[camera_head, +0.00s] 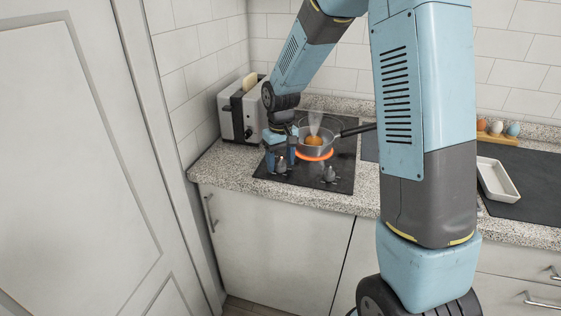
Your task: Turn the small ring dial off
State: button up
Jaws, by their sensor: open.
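The black hob (345,150) is set in the speckled worktop. A ring (314,154) glows orange under a pan with steam and something orange in it. Two grey dials stand at the hob's front edge: a left dial (281,166) and a right dial (329,174). I cannot tell from markings which belongs to the small ring. My gripper (280,157) is open and points down at the left dial, with its fingers close around or just above it; contact is unclear. My wrist hides the hob's back left part.
A toaster (240,112) with bread stands left of the hob, close to my wrist. A white dish (497,180) lies on a dark mat at the right, near eggs on a wooden holder (498,137).

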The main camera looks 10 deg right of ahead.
aim_at(281, 161)
notch_tip(281, 161, up, 13)
jog(key=shift+r, duration=0.15)
dwell(0.5)
jog(key=s+d+r+m+t, duration=0.1)
jog(key=s+d+r, duration=0.3)
jog(key=s+r, duration=0.15)
jog(key=s+d+r+m+t, duration=0.1)
jog(key=s+d+r+t, duration=0.2)
jog(key=s, duration=0.4)
jog(key=s+d+m, duration=0.1)
jog(key=s+d, duration=0.1)
jog(key=s, duration=0.5)
jog(key=s+d+r+m+t, duration=0.1)
jog(key=s+d, duration=0.2)
jog(key=s, duration=0.4)
jog(key=shift+s+r+t, duration=0.2)
jog(key=shift+s+t, duration=0.1)
